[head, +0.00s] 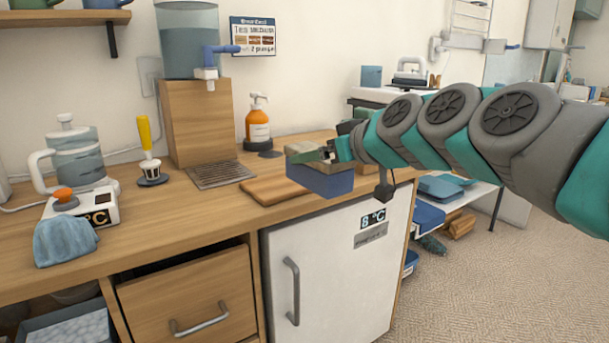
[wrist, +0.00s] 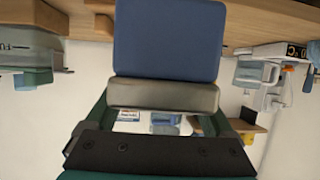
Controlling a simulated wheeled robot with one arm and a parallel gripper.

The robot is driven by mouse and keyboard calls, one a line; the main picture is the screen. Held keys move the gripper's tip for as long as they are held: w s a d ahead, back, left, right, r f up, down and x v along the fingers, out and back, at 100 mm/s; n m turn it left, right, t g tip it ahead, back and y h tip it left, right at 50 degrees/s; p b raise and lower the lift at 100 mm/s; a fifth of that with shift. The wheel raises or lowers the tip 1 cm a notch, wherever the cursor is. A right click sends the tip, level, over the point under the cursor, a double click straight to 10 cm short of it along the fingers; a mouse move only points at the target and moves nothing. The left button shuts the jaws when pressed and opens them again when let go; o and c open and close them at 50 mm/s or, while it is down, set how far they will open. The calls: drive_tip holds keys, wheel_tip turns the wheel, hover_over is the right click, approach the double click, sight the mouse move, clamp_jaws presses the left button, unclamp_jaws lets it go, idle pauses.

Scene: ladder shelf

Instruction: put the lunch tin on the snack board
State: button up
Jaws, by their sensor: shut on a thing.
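The lunch tin is a blue box (head: 322,181) with a beige-grey lid, level in the head view. My gripper (head: 326,153) is shut on it at the lid, from above and the right. In the wrist view the tin (wrist: 168,42) fills the upper middle, its lid between the fingers of my gripper (wrist: 162,98). The snack board is a flat wooden board (head: 268,190) on the counter, left of and partly behind the tin. The tin hides the board's right part. I cannot tell whether the tin touches the board or hangs above it.
The wooden counter (head: 190,213) stands over a white fridge (head: 335,270). A drip grille (head: 220,174) lies left of the board, below a water dispenser (head: 190,45). An orange soap bottle (head: 257,124) stands behind. A kettle (head: 75,155) and blue cloth (head: 64,240) are far left.

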sight(322, 146)
drive_tip(key=shift+d+r+m, duration=0.2)
drive_tip(key=shift+d+m, duration=0.1)
drive_tip(key=shift+d, duration=0.2)
drive_tip(key=shift+w+h, duration=0.3)
drive_tip(key=w+a, duration=0.2)
drive_tip(key=w, duration=0.2)
drive_tip(key=w+a+f+p, duration=0.1)
drive_tip(key=w+a, duration=0.2)
drive_tip(key=w, duration=0.2)
drive_tip(key=w+a, duration=0.2)
drive_tip(key=w, duration=0.2)
drive_tip(key=shift+w+a+f, duration=0.2)
drive_tip(key=shift+w+f, duration=0.05)
drive_tip(key=shift+f, duration=1.7)
drive_tip(key=shift+f, duration=0.25)
drive_tip(key=o, duration=1.6)
drive_tip(key=shift+r, duration=0.15)
drive_tip(key=shift+s+d+r, duration=0.1)
drive_tip(key=v, duration=1.1)
drive_tip(key=shift+s+d, duration=0.15)
drive_tip(key=shift+s, duration=0.2)
